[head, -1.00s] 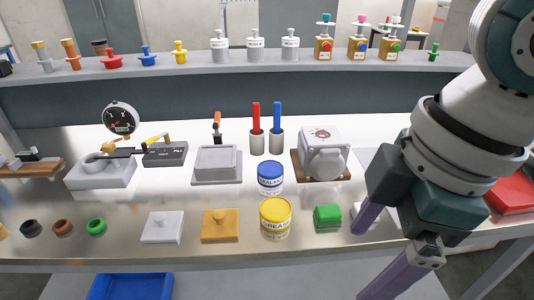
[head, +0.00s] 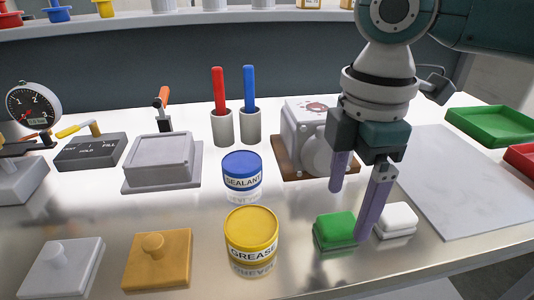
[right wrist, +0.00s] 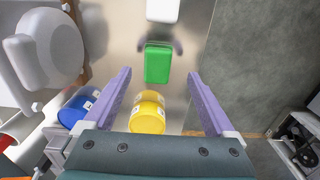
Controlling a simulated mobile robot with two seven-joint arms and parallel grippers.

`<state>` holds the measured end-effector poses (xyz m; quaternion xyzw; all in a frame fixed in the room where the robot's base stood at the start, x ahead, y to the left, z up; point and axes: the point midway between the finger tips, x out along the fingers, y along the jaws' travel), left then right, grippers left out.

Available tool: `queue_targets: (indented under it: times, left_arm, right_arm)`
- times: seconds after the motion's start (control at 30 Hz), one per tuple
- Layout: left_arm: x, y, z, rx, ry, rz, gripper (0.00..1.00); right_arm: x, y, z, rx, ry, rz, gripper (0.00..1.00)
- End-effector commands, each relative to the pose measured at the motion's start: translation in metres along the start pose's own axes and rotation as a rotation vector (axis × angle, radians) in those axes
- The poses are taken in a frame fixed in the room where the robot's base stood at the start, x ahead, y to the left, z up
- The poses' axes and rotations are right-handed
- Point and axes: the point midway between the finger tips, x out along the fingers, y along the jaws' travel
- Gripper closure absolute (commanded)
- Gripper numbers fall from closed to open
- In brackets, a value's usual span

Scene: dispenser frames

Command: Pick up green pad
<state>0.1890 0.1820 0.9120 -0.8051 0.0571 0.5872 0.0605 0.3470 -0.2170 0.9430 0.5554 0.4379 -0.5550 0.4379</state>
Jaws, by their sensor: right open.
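The green pad (head: 335,230) is a small block lying on the shiny metal counter near its front edge. It also shows whole in the right wrist view (right wrist: 158,64), ahead of the fingertips and between their lines. My right gripper (head: 348,214) is open and empty, with its purple fingers pointing down above and around the pad. The nearer finger overlaps the pad's right side in the head view; I cannot tell if they touch. My left gripper is not in view.
A white pad (head: 396,218) lies just right of the green one. A yellow grease can (head: 251,232) and a blue sealant can (head: 242,172) stand to the left. A white device on a wooden base (head: 287,168) stands behind. A grey sheet (head: 455,175) lies at right.

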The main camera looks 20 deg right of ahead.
Motion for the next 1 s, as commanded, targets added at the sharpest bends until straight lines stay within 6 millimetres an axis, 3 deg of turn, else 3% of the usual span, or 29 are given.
queue_targets:
  times: [0.23, 0.53, 1.0]
  left_arm:
    - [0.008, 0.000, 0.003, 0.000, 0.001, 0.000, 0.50]
    - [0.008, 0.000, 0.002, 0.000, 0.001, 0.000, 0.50]
    - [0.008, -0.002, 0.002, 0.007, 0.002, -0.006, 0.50]
  right_arm:
    - [0.039, 0.002, -0.003, 0.001, -0.002, -0.002, 0.10]
    - [0.043, 0.003, -0.003, -0.001, -0.002, 0.000, 0.10]
    - [0.043, 0.003, -0.003, 0.000, -0.002, 0.000, 0.63]
